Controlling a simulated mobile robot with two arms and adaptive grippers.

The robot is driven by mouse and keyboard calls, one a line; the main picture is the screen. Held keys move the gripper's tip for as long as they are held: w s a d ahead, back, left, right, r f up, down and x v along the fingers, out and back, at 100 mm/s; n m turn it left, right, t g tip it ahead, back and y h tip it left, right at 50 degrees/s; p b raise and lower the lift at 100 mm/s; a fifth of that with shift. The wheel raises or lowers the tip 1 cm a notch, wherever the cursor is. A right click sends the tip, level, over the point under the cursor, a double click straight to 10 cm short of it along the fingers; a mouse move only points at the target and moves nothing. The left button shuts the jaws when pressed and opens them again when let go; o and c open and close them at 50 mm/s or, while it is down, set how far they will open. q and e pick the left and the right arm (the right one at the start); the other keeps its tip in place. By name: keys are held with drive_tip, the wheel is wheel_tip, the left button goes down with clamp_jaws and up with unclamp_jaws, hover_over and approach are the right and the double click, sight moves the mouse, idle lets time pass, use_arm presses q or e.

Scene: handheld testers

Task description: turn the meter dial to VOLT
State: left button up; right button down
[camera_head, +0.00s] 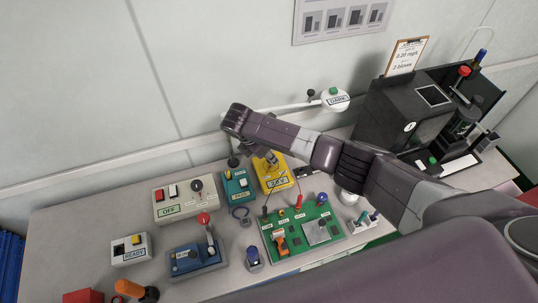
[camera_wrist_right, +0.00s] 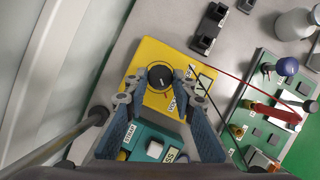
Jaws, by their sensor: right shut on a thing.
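The yellow meter (camera_head: 274,183) stands on the bench behind the green board. In the right wrist view, the meter (camera_wrist_right: 143,60) has a round black dial (camera_wrist_right: 161,76). A VOLT label (camera_wrist_right: 173,103) is on the dial's near side, and another label, partly covered, is at its right. I cannot tell for certain which label the dial's mark faces. My right gripper (camera_wrist_right: 161,82) is over the meter, with its fingers on both sides of the dial and shut on it. In the head view my right arm partly hides the meter and its dial. My left gripper is not in view.
A teal tester (camera_head: 238,187) stands close left of the meter. The green board (camera_head: 290,246) with probes and cables is in front. A grey OFF box (camera_head: 170,212) and a blue lever box (camera_head: 190,262) are further left. A black machine (camera_head: 405,110) stands at the back right.

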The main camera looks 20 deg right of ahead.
drive_tip(key=shift+w+r, duration=0.1)
idle(0.5)
drive_tip(key=c, duration=1.6)
unclamp_jaws()
drive_tip(key=v, duration=1.2)
